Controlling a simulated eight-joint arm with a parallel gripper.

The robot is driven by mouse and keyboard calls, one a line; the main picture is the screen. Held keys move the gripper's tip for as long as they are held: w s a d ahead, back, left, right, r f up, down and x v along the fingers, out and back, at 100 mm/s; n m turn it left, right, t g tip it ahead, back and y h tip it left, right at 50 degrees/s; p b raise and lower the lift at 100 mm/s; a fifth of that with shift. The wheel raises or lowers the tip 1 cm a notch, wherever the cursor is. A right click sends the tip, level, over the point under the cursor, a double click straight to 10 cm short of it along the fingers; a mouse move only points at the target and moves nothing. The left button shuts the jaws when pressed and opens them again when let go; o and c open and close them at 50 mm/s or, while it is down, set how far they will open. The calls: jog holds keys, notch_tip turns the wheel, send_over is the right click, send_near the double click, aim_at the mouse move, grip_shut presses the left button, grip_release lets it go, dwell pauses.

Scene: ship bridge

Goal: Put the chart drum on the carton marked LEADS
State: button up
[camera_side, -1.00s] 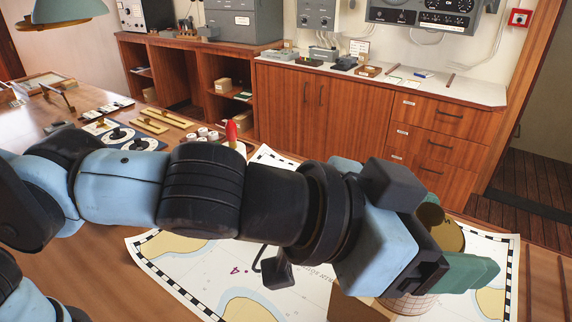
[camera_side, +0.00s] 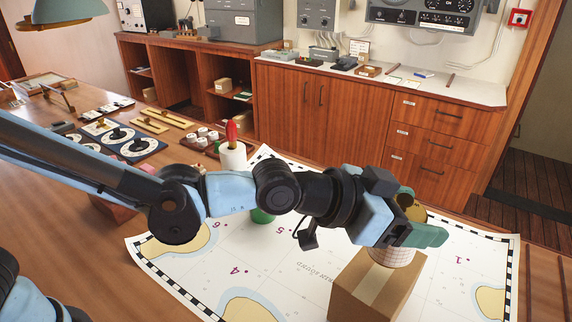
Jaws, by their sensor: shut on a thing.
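The chart drum (camera_side: 392,257) is a pale cylinder with a fine grid and brass-coloured parts above it. It is upright over the far part of a brown carton's top. I cannot tell whether its base touches the carton. The carton (camera_side: 370,296) stands on the chart at the lower right; no LEADS marking shows on the faces in view. My gripper (camera_side: 422,230), with green fingers, is shut on the drum's upper part. The fingers and wrist hide part of the drum.
A white cylinder (camera_side: 232,158) with a red top and a green object (camera_side: 262,215) stand left of my wrist. The chart (camera_side: 310,262) covers much of the table. Dials (camera_side: 133,148) and brass instruments (camera_side: 150,126) lie at the left. Wooden cabinets (camera_side: 350,115) stand behind.

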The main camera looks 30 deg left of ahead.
jog(key=shift+f, duration=1.95)
jog(key=shift+f, duration=0.15)
jog(key=o, duration=1.2)
jog(key=shift+c, duration=0.2)
